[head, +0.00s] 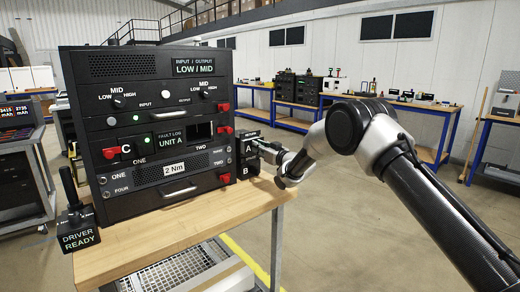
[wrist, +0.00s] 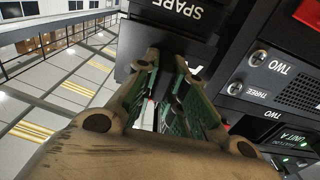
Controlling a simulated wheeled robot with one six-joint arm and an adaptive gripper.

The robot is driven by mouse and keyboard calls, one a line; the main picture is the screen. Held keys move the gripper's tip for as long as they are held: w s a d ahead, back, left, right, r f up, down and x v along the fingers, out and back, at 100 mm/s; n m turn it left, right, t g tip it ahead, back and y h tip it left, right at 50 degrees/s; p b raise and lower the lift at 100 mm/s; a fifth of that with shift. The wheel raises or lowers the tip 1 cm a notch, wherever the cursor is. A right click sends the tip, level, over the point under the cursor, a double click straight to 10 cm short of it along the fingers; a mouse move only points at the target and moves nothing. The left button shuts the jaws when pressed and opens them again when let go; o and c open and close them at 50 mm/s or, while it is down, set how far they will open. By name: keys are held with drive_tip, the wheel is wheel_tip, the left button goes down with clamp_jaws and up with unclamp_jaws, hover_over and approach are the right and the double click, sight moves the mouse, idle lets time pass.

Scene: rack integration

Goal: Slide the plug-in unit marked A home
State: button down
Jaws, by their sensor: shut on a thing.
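The black block marked A (head: 249,149) is at the right side of the rack, above a block marked B (head: 249,170). My gripper (head: 276,153) is at the right of A, level with it. In the wrist view my gripper's green-padded fingers (wrist: 166,75) are close together, with a dark piece between them below a black part lettered SPARE (wrist: 176,12). The rack (head: 160,65) has a dark square opening (head: 199,132) above the label TWO. A unit marked C (head: 125,150) sits in bay ONE.
Red latches (head: 223,131) stick out along the rack's right edge. The rack stands on a wooden bench (head: 200,220); a driver (head: 74,207) marked READY is at its left. Open floor lies to the right, with blue workbenches (head: 430,102) behind.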

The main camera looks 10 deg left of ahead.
drive_tip(key=shift+x, duration=1.2)
drive_tip(key=c, duration=1.4)
unclamp_jaws()
drive_tip(key=shift+f, duration=0.1)
drive_tip(key=shift+s+d, duration=0.1)
drive_tip(key=shift+d, duration=0.05)
drive_tip(key=v, duration=1.1)
drive_tip(key=shift+s+d, duration=0.25)
drive_tip(key=shift+s, duration=0.05)
